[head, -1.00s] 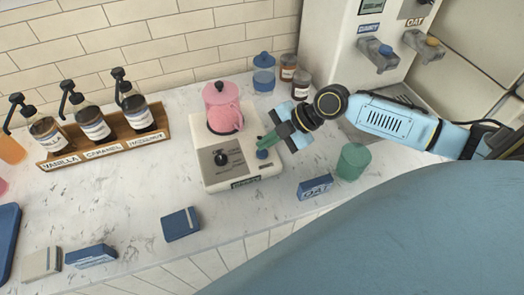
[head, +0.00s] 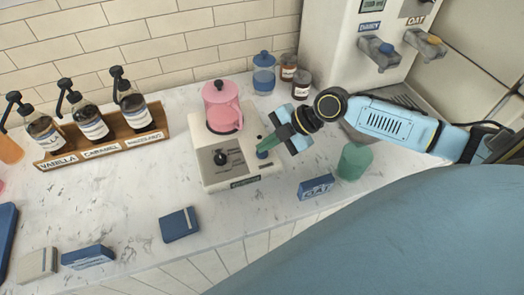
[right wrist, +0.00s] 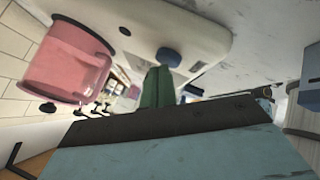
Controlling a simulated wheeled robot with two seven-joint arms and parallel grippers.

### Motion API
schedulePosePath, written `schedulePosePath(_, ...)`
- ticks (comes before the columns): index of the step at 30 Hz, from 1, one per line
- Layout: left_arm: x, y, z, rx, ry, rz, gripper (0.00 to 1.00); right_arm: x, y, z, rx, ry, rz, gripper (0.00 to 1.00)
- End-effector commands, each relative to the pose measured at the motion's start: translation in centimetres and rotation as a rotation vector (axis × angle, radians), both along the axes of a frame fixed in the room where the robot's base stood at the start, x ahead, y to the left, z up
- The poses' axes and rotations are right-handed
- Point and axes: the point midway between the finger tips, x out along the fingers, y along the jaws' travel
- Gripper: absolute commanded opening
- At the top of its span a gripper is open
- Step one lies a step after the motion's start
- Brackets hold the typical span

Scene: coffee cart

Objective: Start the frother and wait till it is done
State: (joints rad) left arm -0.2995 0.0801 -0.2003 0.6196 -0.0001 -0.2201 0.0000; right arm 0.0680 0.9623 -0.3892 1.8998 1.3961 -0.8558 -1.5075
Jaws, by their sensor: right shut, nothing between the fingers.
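The frother (head: 215,180) is a cream box on the counter with a pink lidded jug (head: 222,108) on top. Its front panel has a black knob (head: 220,158) and a blue button (head: 262,153) at the right. My right gripper (head: 262,147) is shut and empty, its green fingertips right by the blue button. I cannot tell whether they touch it. In the right wrist view the green fingers (right wrist: 158,86) point toward the blue button (right wrist: 168,57), and the pink jug (right wrist: 68,62) is at the left. My left gripper is not in view.
A wooden rack (head: 105,150) of syrup bottles stands at the left. A blue jar (head: 263,75) and brown jars are behind the frother. A green cup (head: 354,161) and an OAT box (head: 315,187) stand at the right. A dispenser (head: 350,50) is at the back right.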

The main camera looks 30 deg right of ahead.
Motion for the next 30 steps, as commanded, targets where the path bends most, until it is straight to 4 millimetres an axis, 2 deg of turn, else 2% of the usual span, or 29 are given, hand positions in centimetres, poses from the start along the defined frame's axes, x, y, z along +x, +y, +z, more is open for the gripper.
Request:
schedulePosePath(22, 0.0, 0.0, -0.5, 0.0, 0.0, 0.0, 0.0, 0.0, 0.0, -0.6, -0.001, 0.001, 0.0, 0.0)
schedulePosePath(30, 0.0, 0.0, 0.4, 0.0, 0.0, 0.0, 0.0, 0.0, 0.0, 0.6, -0.001, 0.001, 0.0, 0.0)
